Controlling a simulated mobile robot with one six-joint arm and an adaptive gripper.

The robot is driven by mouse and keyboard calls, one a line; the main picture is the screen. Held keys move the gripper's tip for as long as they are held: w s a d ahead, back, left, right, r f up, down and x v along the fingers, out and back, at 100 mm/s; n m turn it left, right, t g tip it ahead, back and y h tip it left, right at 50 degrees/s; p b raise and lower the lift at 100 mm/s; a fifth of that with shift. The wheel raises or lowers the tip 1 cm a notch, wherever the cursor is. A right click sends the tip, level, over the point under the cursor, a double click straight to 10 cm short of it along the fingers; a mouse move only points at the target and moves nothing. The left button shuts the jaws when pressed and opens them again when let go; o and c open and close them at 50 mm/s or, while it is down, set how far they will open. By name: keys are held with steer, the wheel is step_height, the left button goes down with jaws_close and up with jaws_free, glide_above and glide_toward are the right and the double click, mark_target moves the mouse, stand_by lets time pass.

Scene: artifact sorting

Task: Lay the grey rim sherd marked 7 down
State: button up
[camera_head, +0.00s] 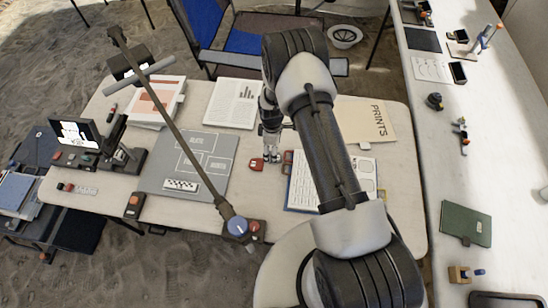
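My gripper (271,150) points down over the middle of the table (262,194), just right of the grey mat (212,179). I cannot make out a grey rim sherd marked 7, in the fingers or on the table. A small red item (257,164) lies at the left of the fingertips. A reddish-brown item (288,157) is just to their right. The mat carries white outlined, lettered areas.
A checkered scale bar (181,185) lies on the mat's lower part. A slanted stand pole (170,125) crosses the view over the mat. An open book (302,187), a PRINTS folder (362,120) and papers (233,103) surround the gripper. A monitor (77,133) stands at left.

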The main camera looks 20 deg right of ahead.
step_height(320, 180, down, 4)
steer(key=shift+a+r, duration=0.15)
steer(key=c, duration=1.2)
steer(key=shift+r, duration=0.1)
step_height(320, 180, up, 20)
steer(key=shift+p, duration=1.1)
